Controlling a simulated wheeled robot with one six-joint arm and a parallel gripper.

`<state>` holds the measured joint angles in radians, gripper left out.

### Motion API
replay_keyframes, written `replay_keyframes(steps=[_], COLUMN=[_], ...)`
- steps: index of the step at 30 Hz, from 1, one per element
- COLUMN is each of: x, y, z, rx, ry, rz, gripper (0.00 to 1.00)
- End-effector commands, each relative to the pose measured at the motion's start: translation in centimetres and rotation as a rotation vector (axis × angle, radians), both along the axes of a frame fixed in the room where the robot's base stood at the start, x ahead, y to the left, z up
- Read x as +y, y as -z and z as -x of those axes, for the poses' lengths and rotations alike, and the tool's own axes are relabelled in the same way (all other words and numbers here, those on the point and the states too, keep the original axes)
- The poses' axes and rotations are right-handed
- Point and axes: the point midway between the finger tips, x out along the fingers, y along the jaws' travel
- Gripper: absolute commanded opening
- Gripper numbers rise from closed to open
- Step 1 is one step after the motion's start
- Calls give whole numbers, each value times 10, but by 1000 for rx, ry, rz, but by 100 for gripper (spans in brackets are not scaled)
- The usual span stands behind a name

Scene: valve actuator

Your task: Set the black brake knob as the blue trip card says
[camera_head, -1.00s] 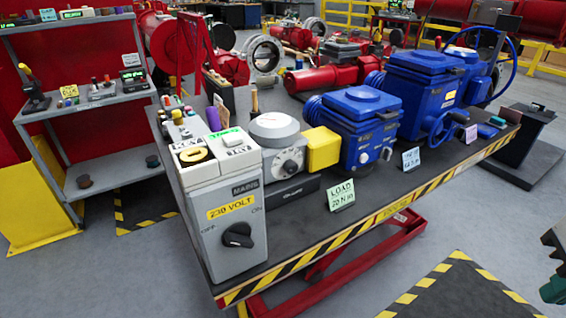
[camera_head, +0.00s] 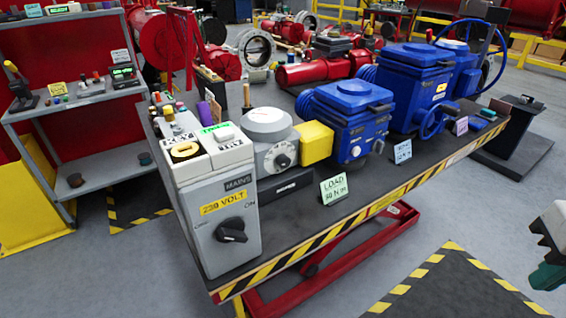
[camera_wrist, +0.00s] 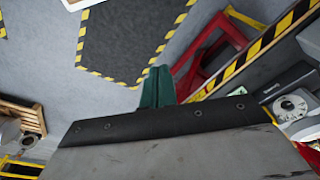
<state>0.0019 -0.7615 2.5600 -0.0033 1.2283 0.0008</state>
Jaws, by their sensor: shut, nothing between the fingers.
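A pale blue card (camera_head: 402,151) stands on the bench in front of the blue actuators; its writing is too small to read. A grey unit with a round domed top (camera_head: 268,122) and a yellow box on its right side carries a small dial knob (camera_head: 281,160), which may be the brake knob; its setting is not clear. The dial also shows in the wrist view (camera_wrist: 293,107). My gripper (camera_wrist: 158,72) has its green fingers together and empty, above the floor in front of the bench. In the head view it shows at the right edge (camera_head: 548,277), well away from the knob.
A grey mains box (camera_head: 231,190) with its own black rotary switch (camera_head: 231,230) stands at the bench's near corner. A green LOAD card (camera_head: 333,188) stands beside the dial unit. The bench edge (camera_head: 345,222) is striped. Floor in front is open, with a striped mat (camera_head: 460,285).

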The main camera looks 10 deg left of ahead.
Motion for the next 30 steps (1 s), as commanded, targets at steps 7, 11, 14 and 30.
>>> replay_keyframes(steps=[7,11,14,30], x=[0,0,0,66], y=[0,0,0,48], z=[0,0,0,-194], rx=[0,0,0,-470], ry=[0,0,0,-522], rz=[0,0,0,107], gripper=[0,0,0,53])
